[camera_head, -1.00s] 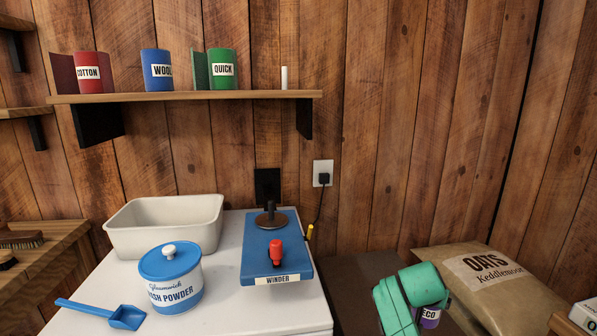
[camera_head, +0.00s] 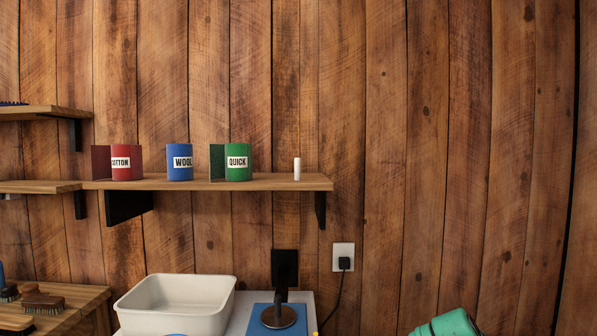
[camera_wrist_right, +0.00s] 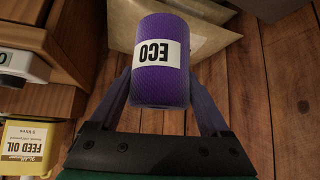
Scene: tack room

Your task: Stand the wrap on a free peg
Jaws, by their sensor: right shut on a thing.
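The wrap is a purple roll with a white ECO label (camera_wrist_right: 162,85) in the right wrist view. My right gripper (camera_wrist_right: 163,76) is shut on it, one finger on each side. Its label reads upside down there. In the head view only a green part of my right arm shows at the bottom right; the wrap is out of that view. A bare white peg (camera_head: 297,169) stands upright on the wall shelf (camera_head: 270,182), right of the green QUICK wrap (camera_head: 238,162). My left gripper is not in view.
The blue WOOL wrap (camera_head: 180,162) and red COTTON wrap (camera_head: 120,162) stand farther left on the shelf. The wall right of the shelf is clear.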

